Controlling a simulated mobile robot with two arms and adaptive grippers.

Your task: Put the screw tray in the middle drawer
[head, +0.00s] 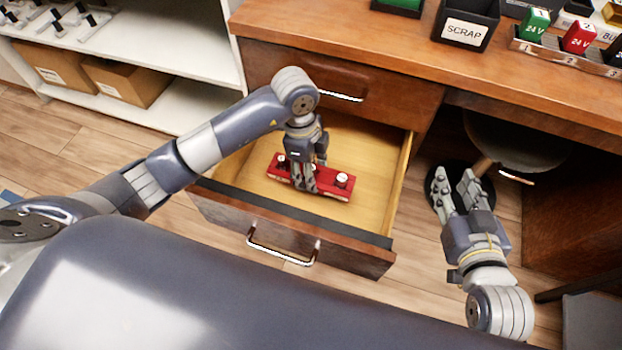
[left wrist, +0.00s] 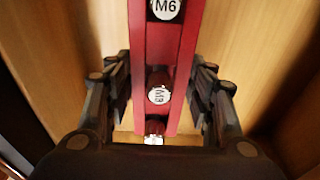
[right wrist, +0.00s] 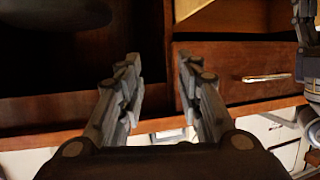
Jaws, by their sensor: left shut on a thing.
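The red screw tray (head: 327,182) is inside the open drawer (head: 240,172), low over or on its wooden floor; I cannot tell if it touches. My left gripper (head: 304,186) reaches down into the drawer and is shut on the tray, one finger on each long side. In the left wrist view the tray (left wrist: 184,65) runs between the fingers, with round caps marked M6 and M3. My right gripper (head: 456,178) is open and empty, right of the drawer. Its spread fingers also show in the right wrist view (right wrist: 158,95).
Above the open drawer is a closed drawer (head: 345,98) with a metal handle. A SCRAP bin (head: 465,24) and coloured 24 V blocks (head: 578,37) stand on the desk top. A stool (head: 517,140) is under the desk. A white shelf (head: 140,55) with cardboard boxes is at left.

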